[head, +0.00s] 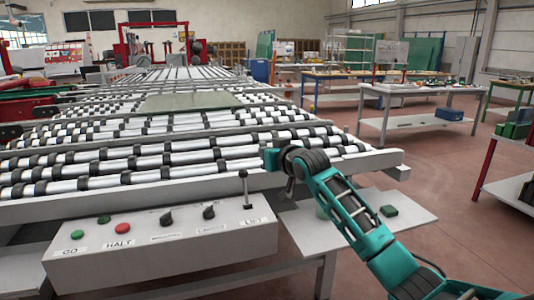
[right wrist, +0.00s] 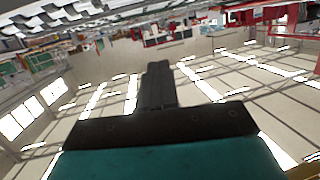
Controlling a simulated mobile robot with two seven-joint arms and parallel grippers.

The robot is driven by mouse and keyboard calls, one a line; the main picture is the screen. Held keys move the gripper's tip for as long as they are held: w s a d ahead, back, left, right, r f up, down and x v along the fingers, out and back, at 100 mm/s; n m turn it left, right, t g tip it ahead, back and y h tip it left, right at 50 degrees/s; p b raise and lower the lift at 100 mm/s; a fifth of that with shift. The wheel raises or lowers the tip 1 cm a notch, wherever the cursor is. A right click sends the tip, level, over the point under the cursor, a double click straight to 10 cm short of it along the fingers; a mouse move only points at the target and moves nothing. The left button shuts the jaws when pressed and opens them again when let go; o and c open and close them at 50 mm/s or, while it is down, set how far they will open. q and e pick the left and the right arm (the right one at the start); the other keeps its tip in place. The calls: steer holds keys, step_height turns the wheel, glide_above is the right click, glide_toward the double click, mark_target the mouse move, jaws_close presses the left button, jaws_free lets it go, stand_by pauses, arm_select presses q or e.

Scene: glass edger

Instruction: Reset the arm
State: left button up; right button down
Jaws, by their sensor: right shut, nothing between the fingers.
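My right arm comes in from the lower right of the head view and reaches up to the near edge of the roller conveyor (head: 180,155). Its teal and black hand end (head: 285,160) is in front of the rollers, above and to the right of the lever (head: 244,188) on the control box (head: 160,255). In the right wrist view the black fingers of my right gripper (right wrist: 158,70) are together, with nothing between them. That view is upside down, with the ceiling below. My left gripper is not in view.
The box carries a green GO button (head: 77,235), a red HALT button (head: 122,229) and two black knobs. A glass sheet (head: 190,101) lies on the rollers. A small side shelf (head: 415,225) holds a dark green block (head: 389,211).

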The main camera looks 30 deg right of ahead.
stand_by(0.5)
steer(key=shift+f, duration=0.1)
steer(key=s+a+f+n+g+y, duration=0.1)
steer(key=s+a+f, duration=0.3)
steer(key=f, duration=0.3)
steer(key=s+a+f+n+g, duration=0.1)
steer(key=s+a+f, duration=0.25)
steer(key=f, duration=0.45)
steer(key=s+a+f+y, duration=0.1)
steer(key=s+a+f, duration=0.2)
steer(key=s+f, duration=0.3)
steer(key=s+a+f+g, duration=0.1)
steer(key=s+a+f, duration=0.2)
steer(key=s, duration=0.4)
steer(key=s+a+f+n+g, duration=0.1)
steer(key=s+a+f, duration=0.2)
steer(key=s+f, duration=0.2)
steer(key=s+a+f, duration=0.3)
steer(key=s+f, duration=0.2)
steer(key=s, duration=0.4)
steer(key=shift+s+a+g+y, duration=0.15)
steer(key=shift+s+g+y, duration=0.15)
steer(key=shift+s+g, duration=0.1)
